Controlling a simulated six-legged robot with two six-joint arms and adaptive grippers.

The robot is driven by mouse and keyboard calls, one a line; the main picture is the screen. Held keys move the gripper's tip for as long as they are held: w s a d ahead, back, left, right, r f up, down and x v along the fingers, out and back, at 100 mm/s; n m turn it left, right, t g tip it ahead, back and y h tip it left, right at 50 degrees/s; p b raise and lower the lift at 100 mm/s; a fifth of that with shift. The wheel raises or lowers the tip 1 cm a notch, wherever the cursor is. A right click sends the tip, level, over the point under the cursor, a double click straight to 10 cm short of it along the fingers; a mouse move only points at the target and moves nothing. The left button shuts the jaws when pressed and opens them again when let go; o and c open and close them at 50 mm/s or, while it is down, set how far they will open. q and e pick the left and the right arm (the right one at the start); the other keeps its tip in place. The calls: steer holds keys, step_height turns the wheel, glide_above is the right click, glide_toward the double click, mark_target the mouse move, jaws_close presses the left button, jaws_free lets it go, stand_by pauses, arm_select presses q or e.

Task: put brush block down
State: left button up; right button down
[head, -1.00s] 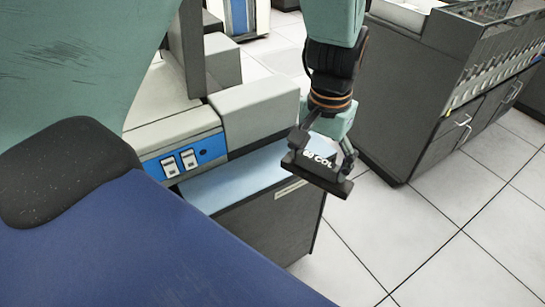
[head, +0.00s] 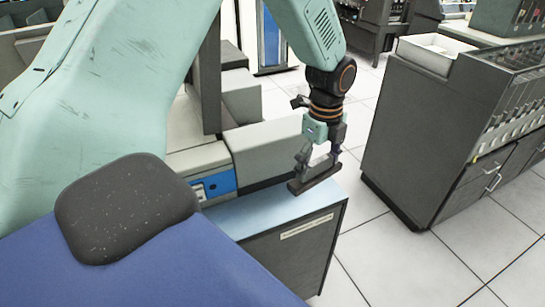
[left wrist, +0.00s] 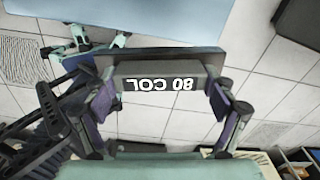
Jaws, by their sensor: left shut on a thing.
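The brush block (head: 316,180) is a dark, wide-based block held in my left gripper (head: 320,158). In the left wrist view the block (left wrist: 165,68) shows the white marking "80 COL", upside down. The fingers of my left gripper (left wrist: 163,104) are shut on its two ends. In the head view the block appears over the right end of a light blue cabinet top (head: 272,211). I cannot tell whether it touches that top. In the wrist view the light blue surface (left wrist: 175,22) lies just past the block's long edge. My right gripper is not in view.
A grey machine housing (head: 262,148) with a blue switch panel (head: 216,184) stands behind the cabinet top. A dark cabinet with card slots (head: 440,150) stands to the right across a tiled aisle. The visible light blue top is clear.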

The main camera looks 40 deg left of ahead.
arm_select(q)
steer(key=a+f+m, duration=0.1)
steer(key=f, duration=0.1)
steer(key=a+f, duration=0.1)
steer(key=f, duration=0.2)
steer(key=f+m+b, duration=0.1)
steer(key=f, duration=0.1)
steer(key=shift+w+a+f+m, duration=0.25)
steer(key=shift+w+a+m, duration=0.05)
steer(key=shift+w+a, duration=0.1)
steer(key=shift+s+f, duration=0.15)
steer(key=shift+f, duration=0.2)
step_height(320, 180, down, 2)
steer(key=shift+s+d+f+b, duration=0.1)
steer(key=shift+b, duration=0.2)
steer(key=shift+w+f, duration=0.1)
steer(key=shift+w, duration=0.1)
steer(key=shift+f, duration=0.1)
